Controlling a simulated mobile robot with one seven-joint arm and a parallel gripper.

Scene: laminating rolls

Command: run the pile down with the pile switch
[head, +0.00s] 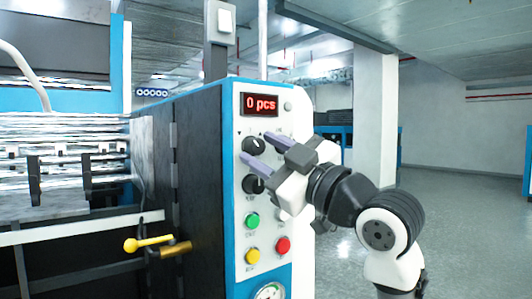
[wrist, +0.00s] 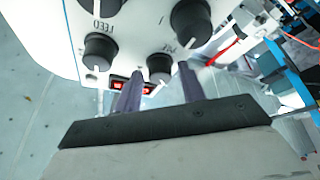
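The likely pile switch is a black rotary knob (head: 252,145) with small arrow marks above it, below the red display on the white panel. In the wrist view it is the small knob (wrist: 160,67), with a label I cannot read fully. My gripper (head: 255,147) is open in front of it, its two purple-grey fingers apart. In the wrist view the fingertips (wrist: 157,76) are on either side of this knob. I cannot tell whether they touch it. The red display (head: 261,104) reads "0 pcs".
Another knob (head: 253,184) is just below, and a knob marked FEED (wrist: 99,51) is beside the switch. Green (head: 252,221), yellow (head: 252,256) and red (head: 283,245) buttons are lower. A yellow-knobbed lever (head: 148,243) protrudes at left. Floor at right is clear.

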